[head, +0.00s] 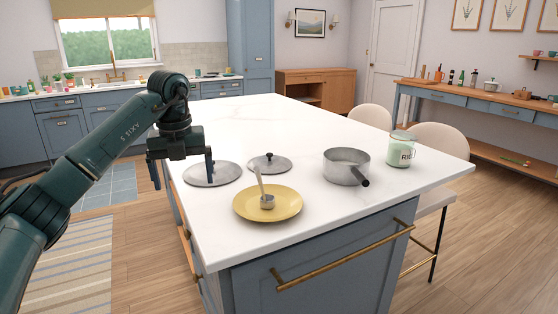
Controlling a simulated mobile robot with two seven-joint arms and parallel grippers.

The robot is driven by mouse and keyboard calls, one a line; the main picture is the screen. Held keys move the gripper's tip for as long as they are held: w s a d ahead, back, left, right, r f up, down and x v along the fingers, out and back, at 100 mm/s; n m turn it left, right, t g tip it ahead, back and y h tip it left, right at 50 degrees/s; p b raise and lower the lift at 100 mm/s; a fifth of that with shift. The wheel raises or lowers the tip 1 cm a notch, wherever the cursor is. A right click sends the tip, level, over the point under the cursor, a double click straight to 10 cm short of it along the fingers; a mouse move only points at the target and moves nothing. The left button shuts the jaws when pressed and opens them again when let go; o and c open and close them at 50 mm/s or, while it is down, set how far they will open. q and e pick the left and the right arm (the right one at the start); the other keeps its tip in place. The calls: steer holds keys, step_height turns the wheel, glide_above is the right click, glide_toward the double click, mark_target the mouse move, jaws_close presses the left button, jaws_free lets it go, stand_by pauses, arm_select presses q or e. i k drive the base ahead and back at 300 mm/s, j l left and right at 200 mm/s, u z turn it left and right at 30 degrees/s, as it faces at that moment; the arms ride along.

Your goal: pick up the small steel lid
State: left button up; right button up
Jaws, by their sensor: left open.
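The small steel lid (282,164) lies flat on the white island top, with a black knob standing up at its middle. A larger round steel disc, which looks like another lid (225,175), lies to its left; a finger of my left gripper hides part of it. My left gripper (182,174) is open and empty, pointing down at the island's left edge. One finger is in front of the larger disc and the other is out past the edge. The small lid is to the right of the gripper, apart from it. My right gripper is not in view.
A steel saucepan (343,169) and a labelled jar (400,152) stand to the right. The island top (280,125) is clear behind the lids.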

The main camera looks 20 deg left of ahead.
mark_target(270, 163)
steer(key=i, duration=1.45)
